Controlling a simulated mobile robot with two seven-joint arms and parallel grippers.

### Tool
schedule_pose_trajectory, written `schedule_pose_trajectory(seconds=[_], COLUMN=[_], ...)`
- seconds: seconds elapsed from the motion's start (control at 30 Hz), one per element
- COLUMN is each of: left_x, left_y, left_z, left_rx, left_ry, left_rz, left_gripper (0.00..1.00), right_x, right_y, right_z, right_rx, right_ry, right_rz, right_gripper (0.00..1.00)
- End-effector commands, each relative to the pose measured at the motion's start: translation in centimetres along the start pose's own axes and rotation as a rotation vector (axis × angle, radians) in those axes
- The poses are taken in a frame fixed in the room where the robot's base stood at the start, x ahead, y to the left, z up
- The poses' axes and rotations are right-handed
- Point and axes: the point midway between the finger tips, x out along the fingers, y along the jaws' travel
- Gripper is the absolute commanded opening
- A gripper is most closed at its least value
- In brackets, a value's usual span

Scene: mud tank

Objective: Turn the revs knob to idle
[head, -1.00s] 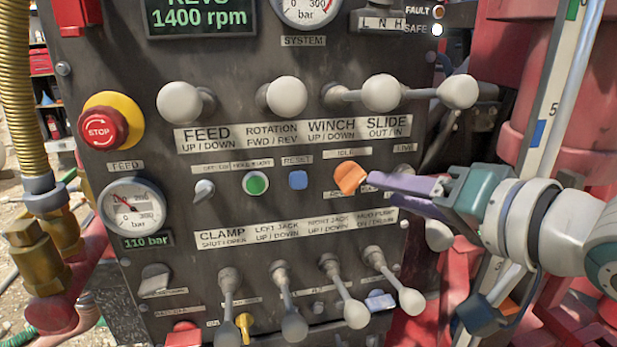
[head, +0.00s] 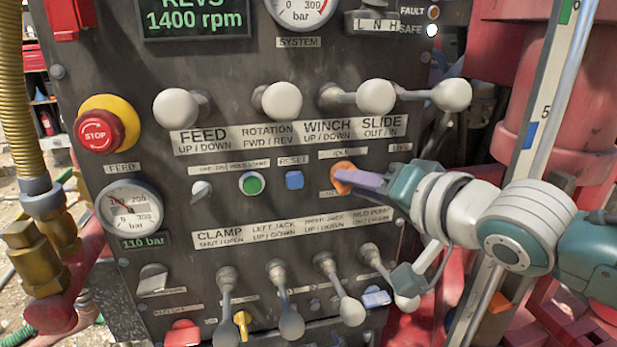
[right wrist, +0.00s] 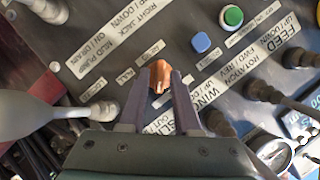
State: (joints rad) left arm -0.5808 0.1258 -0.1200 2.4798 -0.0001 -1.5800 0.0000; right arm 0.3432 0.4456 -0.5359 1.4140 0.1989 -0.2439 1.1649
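The orange revs knob (head: 343,171) sits on the dark control panel in the head view, below a label that appears to read IDLE. It also shows in the right wrist view (right wrist: 159,76), between the two fingertips. My right gripper (head: 352,180) reaches in from the right, its purple fingers at the knob and partly covering it. In the right wrist view its fingers (right wrist: 160,84) lie on either side of the knob, very close to it; whether they press on it is unclear. The REVS display (head: 193,20) reads 1400 rpm. My left gripper is out of view.
Round-headed levers (head: 277,101) stand out above the knob, and several more (head: 350,312) below it. A blue reset button (head: 294,180) and a green button (head: 252,184) are left of the knob. A red stop button (head: 97,131) is at far left.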

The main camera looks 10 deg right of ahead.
Motion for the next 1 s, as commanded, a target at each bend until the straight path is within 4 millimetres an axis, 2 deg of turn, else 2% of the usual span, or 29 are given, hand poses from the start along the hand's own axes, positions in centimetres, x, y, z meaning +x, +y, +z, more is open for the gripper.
schedule_pose_trajectory(seconds=[0.03, 0.27, 0.77, 1.0], left_x=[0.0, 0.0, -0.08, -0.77], left_y=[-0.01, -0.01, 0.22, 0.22], left_z=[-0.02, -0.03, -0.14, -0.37], left_rx=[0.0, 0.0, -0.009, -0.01], left_ry=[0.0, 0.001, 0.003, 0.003], left_rz=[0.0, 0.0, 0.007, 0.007], left_gripper=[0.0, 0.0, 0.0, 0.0], right_x=[-0.01, -0.02, -0.03, -0.07], right_y=[0.01, 0.02, -0.02, -0.25], right_z=[0.01, 0.01, -0.01, -0.07], right_rx=[0.0, 0.0, -0.004, -0.064], right_ry=[0.0, 0.0, 0.0, -0.001], right_rz=[0.0, 0.0, 0.002, 0.027], right_gripper=[0.25, 0.0, 0.0, 0.0])
